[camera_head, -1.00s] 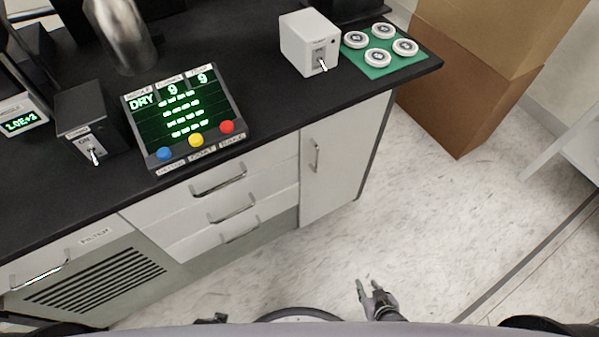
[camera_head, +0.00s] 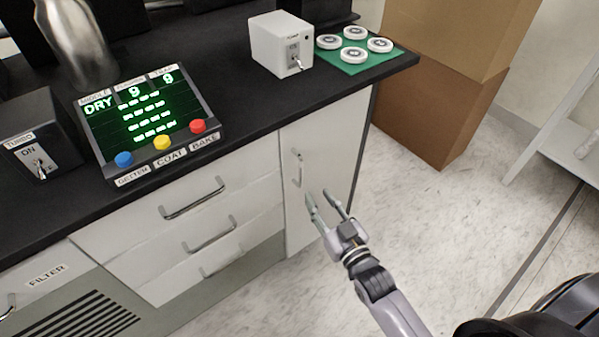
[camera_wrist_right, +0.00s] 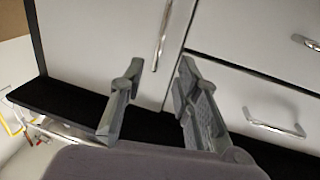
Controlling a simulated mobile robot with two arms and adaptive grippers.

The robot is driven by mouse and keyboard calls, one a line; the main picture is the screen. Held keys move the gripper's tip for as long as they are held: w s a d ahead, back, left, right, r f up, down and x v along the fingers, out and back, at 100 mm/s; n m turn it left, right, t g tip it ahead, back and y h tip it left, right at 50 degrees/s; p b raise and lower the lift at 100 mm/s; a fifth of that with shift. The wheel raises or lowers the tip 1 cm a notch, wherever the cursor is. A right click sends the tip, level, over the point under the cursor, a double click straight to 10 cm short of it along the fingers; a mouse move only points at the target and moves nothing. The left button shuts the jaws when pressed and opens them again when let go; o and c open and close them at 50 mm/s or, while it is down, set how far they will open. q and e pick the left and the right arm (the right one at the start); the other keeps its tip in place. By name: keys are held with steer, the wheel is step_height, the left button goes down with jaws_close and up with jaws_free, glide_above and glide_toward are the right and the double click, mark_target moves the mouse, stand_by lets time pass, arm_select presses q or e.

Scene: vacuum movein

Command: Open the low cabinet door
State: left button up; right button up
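The low cabinet door (camera_head: 318,150) is a white panel at the right end of the bench, right of the drawers, and looks closed. Its vertical metal handle (camera_head: 298,168) is near the door's left edge. My right gripper (camera_head: 328,198) is open and empty, in front of the door, just below and right of the handle in the head view. In the right wrist view, the door (camera_wrist_right: 100,45) fills the upper left and the handle (camera_wrist_right: 163,30) stands ahead of the gap between the open fingers (camera_wrist_right: 155,90), apart from them. My left gripper is not in view.
White drawers (camera_head: 235,205) with bar handles are left of the door. The black benchtop (camera_head: 240,100) carries a control panel (camera_head: 150,120), a white switch box (camera_head: 280,45) and a green mat (camera_head: 355,66). Cardboard boxes (camera_head: 425,110) stand right; the floor (camera_head: 440,215) between is clear.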

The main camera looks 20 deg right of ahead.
mark_target(302, 173)
steer(key=w, duration=0.3)
steer(key=w+a+b, duration=0.1)
steer(key=w, duration=0.5)
steer(key=shift+w+a+f, duration=0.1)
steer(key=shift+w+a, duration=0.15)
steer(key=shift+w, duration=0.15)
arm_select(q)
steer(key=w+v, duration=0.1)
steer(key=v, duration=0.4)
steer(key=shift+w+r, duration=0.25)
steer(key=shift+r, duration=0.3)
arm_select(e)
steer(key=shift+w+a, duration=0.1)
steer(key=shift+w, duration=0.45)
steer(key=shift+c, duration=0.4)
jaws_close()
